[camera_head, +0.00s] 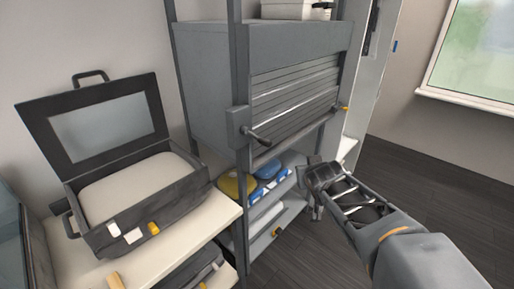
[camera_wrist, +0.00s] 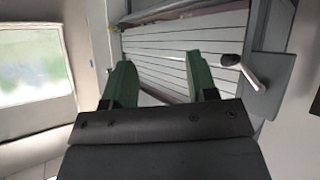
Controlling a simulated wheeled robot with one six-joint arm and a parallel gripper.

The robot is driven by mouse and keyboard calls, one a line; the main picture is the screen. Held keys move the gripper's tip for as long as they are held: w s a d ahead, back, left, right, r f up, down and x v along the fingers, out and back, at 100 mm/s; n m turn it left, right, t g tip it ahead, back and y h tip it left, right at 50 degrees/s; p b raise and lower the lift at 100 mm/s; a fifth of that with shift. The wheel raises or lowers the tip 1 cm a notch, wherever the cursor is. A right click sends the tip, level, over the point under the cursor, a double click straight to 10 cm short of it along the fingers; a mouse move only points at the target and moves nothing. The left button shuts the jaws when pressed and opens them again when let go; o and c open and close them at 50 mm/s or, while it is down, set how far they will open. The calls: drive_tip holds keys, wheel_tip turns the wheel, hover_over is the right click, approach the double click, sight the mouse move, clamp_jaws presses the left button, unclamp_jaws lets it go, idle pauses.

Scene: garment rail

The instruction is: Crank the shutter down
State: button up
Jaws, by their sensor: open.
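The grey slatted shutter (camera_head: 297,92) is on the front of a grey cabinet in the rack; its slats (camera_wrist: 165,58) also show in the wrist view. The crank (camera_head: 257,136) sticks out from a grey box at the shutter's left side; in the wrist view the crank (camera_wrist: 238,70) is right of my fingers. My gripper (camera_head: 316,202) is lower right of the crank and apart from it. In the wrist view my gripper (camera_wrist: 162,78) has its two green fingers spread, with nothing held. Its fingertips are hard to make out in the head view.
Blue and yellow packs (camera_head: 268,170) lie on the shelf below the cabinet. An open case (camera_head: 147,205) stands on a pale table (camera_head: 213,222) at left. A yellow-orange piece (camera_head: 345,109) is at the cabinet's right edge. Floor (camera_head: 420,165) at right is clear.

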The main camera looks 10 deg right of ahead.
sight(270, 145)
drive_tip(key=w+d+r+n+t+y+b, duration=0.2)
drive_tip(key=w+t, duration=0.2)
drive_tip(key=w, duration=0.2)
drive_tip(key=w+a+n+y, duration=0.2)
drive_tip(key=w+a+y, duration=0.1)
drive_tip(key=y, duration=0.1)
drive_tip(key=w+a+f+n+y+b, duration=0.1)
drive_tip(key=w+a+n+y, duration=0.1)
drive_tip(key=w+a+y, duration=0.2)
drive_tip(key=w+a+f+n+y+b, duration=0.1)
drive_tip(key=w+a+n+y, duration=0.1)
drive_tip(key=w+a+y, duration=0.1)
drive_tip(key=shift+w+a+f+n+y, duration=0.1)
drive_tip(key=shift+w+a+n+y, duration=0.2)
drive_tip(key=shift+w+y, duration=0.3)
clamp_jaws()
